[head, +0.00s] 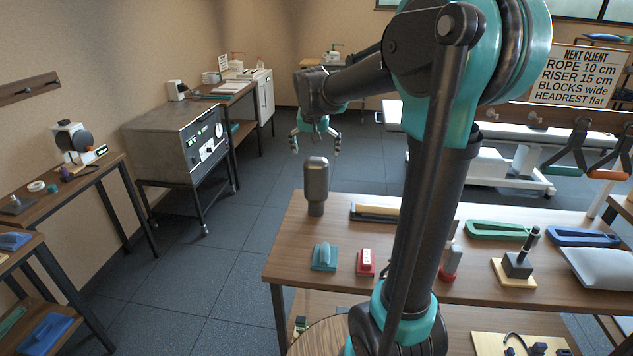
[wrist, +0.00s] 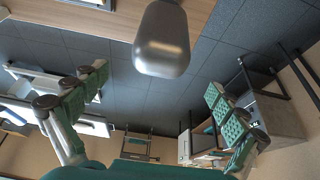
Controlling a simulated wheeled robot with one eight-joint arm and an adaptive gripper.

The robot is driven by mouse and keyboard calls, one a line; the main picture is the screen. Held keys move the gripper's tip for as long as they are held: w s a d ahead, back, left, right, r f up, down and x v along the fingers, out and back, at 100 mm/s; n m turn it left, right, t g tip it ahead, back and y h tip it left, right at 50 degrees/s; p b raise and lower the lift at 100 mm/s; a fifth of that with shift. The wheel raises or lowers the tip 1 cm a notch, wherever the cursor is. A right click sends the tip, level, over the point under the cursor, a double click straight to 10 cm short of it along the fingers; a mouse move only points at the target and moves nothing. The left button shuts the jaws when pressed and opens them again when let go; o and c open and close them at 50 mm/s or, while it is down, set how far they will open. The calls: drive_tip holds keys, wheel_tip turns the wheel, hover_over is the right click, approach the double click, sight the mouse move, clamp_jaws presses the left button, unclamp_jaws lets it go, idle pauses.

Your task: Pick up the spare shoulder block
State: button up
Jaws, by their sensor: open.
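A grey, rounded block on a narrower base, which I take to be the spare shoulder block (head: 317,180), stands upright near the back left corner of the wooden table (head: 300,232). In the wrist view the grey block (wrist: 162,42) shows at the top centre, beyond my fingers. My gripper (head: 315,147) is open and empty, with its teal fingers spread and pointing down. In the head view it appears just above the block, apart from it. In the wrist view both fingers of my gripper (wrist: 160,100) are wide apart, with nothing between them.
A teal block (head: 324,257), a red block (head: 366,262) and a dark wood-edged bar (head: 375,212) lie near the grey block. A black post on a wooden base (head: 518,264) stands farther right. Floor (head: 210,275) is clear left of the table.

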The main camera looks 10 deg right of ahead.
sight(316, 185)
drive_tip(key=x, duration=0.9)
drive_tip(key=shift+f, duration=0.2)
drive_tip(key=shift+c, duration=0.3)
drive_tip(key=c, duration=1.9)
